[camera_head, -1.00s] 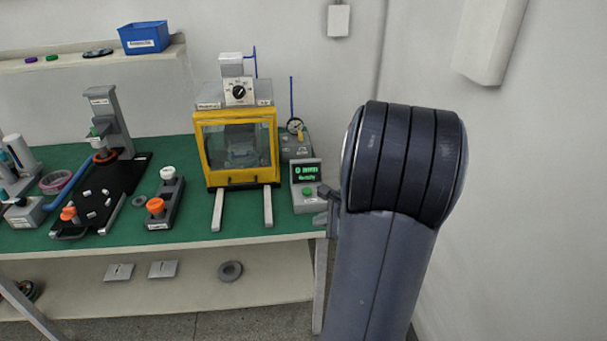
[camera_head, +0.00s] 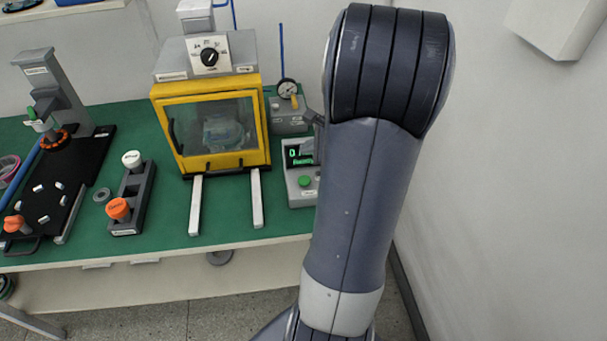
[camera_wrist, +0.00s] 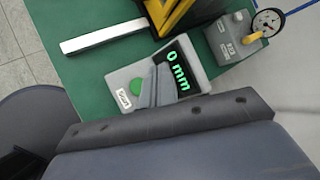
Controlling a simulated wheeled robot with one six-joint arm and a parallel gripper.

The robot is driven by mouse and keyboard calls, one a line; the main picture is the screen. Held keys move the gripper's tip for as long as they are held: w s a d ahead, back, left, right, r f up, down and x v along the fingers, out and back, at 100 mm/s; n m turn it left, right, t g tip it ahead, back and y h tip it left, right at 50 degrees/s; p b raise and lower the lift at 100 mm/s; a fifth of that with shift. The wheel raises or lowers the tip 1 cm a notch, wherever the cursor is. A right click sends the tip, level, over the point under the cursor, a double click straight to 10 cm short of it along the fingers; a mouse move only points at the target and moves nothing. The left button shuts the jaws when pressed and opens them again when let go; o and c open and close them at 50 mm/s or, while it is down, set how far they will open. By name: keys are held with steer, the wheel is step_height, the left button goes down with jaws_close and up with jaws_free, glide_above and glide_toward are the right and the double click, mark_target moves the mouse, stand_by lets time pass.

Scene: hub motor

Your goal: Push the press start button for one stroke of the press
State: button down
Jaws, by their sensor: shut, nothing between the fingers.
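The grey control box (camera_head: 301,190) stands on the green bench beside the press, with a green round button (camera_head: 305,182) and a lit display. In the wrist view the button (camera_wrist: 137,87) is partly beside my fingers, and the display (camera_wrist: 178,68) reads 0 mm. My gripper (camera_wrist: 160,80) is shut and empty, its fingers over the box between button and display; I cannot tell whether they touch it. In the head view my arm hides most of the gripper. The press (camera_head: 211,125) has a yellow-framed clear door, which looks closed, with a part dimly visible behind it.
Two pale rails (camera_head: 257,198) stick out in front of the press. A gauge unit (camera_head: 288,105) stands behind the control box. A black block with orange and white knobs (camera_head: 131,200) and a black fixture (camera_head: 60,170) lie left. A wall is close on the right.

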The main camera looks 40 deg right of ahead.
mark_target(308, 182)
steer(key=shift+f, duration=0.15)
step_height(308, 182, down, 9)
steer(key=b, duration=0.7)
steer(key=shift+r, duration=0.2)
steer(key=shift+f+b, duration=0.1)
steer(key=shift+b, duration=0.2)
stand_by(1.5)
steer(key=shift+f+b, duration=0.3)
steer(key=shift+b, duration=0.1)
steer(key=shift+f+b, duration=0.45)
steer(key=shift+f, duration=0.05)
stand_by(0.5)
steer(key=shift+r, duration=0.15)
steer(key=shift+r+p, duration=0.7)
steer(key=shift+r, duration=0.1)
